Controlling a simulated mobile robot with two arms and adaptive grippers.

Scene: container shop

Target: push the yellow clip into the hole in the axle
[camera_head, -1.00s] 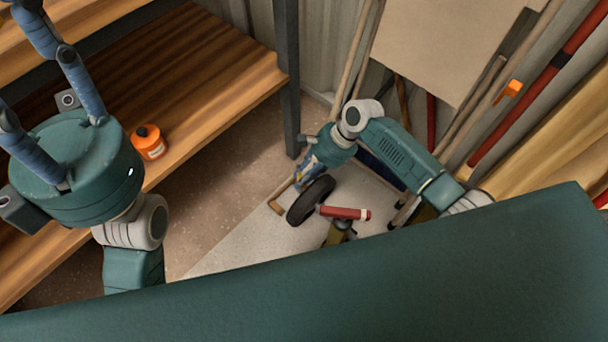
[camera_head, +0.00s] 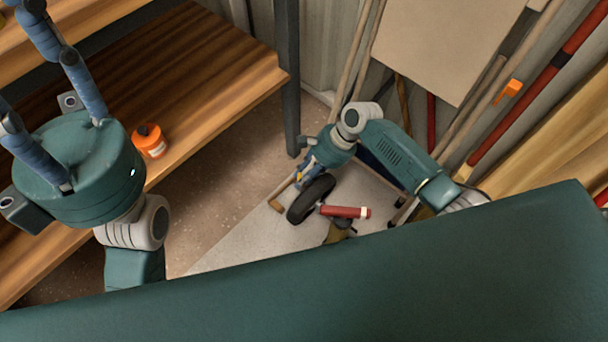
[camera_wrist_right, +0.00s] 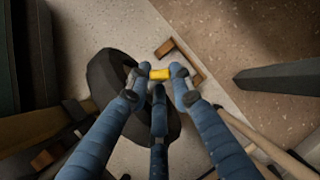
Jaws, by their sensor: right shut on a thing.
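The yellow clip (camera_wrist_right: 160,73) lies between the fingertips of my right gripper (camera_wrist_right: 158,76), which is shut on it. The wheel also shows in the right wrist view (camera_wrist_right: 105,75), just left of and beneath the fingers. The axle's hole is not visible. My left gripper (camera_head: 75,150) is at the far left, raised, its blue fingers partly cut off by the picture edge.
A red cylinder with a white band (camera_head: 345,212) lies right of the wheel. A wooden shelf (camera_head: 215,95) with an orange jar (camera_head: 150,141) stands left, with a dark post (camera_head: 288,80). Long poles and a pale board (camera_head: 450,40) lean at the wall. Some floor (camera_head: 235,190) is bare.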

